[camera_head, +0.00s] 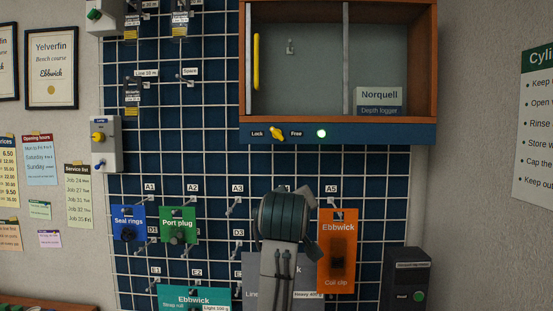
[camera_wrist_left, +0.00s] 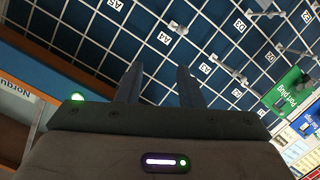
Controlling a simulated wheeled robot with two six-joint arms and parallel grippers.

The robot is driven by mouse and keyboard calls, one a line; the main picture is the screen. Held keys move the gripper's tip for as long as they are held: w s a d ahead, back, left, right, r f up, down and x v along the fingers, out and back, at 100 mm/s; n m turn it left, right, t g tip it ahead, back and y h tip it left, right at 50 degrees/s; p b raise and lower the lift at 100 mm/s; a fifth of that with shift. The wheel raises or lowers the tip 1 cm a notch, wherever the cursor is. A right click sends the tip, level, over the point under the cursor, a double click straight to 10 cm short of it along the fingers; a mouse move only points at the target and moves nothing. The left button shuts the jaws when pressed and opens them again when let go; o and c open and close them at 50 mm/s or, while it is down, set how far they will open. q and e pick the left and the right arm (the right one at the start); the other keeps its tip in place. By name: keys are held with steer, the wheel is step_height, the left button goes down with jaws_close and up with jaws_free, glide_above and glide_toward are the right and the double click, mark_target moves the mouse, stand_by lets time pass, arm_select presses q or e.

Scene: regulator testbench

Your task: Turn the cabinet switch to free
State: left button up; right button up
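The cabinet (camera_head: 338,57) is at the top of the head view, with a blue strip (camera_head: 380,134) along its bottom. A yellow switch (camera_head: 277,132) sits on this strip between the labels Lock and Free. It is tilted, its upper end leaning left toward Lock. A green lamp (camera_head: 321,133) glows to its right; a green glow (camera_wrist_left: 77,96) also shows in the left wrist view. My left arm reaches up below the strip in the head view, its fingers hidden there. In the left wrist view my left gripper (camera_wrist_left: 160,75) is open and empty before the grid. My right gripper is out of view.
A blue grid board (camera_head: 210,100) with hooks stands behind. Blue and green packs (camera_head: 178,224) hang left of my arm, an orange pack (camera_head: 337,270) close on its right. A grey switch box (camera_head: 105,144) is at the left edge of the board.

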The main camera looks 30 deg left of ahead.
mark_target(277, 133)
arm_select(q)
steer(key=s+a+r+n+t+y, duration=0.1)
steer(key=s+r+n, duration=0.1)
steer(key=r, duration=0.6)
steer(key=s+r+n+y, duration=0.1)
steer(key=s+r+n, duration=0.1)
steer(key=r, duration=0.6)
steer(key=p+x, duration=0.4)
steer(key=x, duration=0.6)
steer(key=shift+s+a+f, duration=0.1)
steer(key=shift+s+a, duration=0.05)
steer(key=shift+w+a+f+p, duration=0.2)
steer(key=shift+w+p, duration=0.15)
steer(key=shift+w, duration=0.15)
steer(key=shift+r, duration=0.1)
jaws_close()
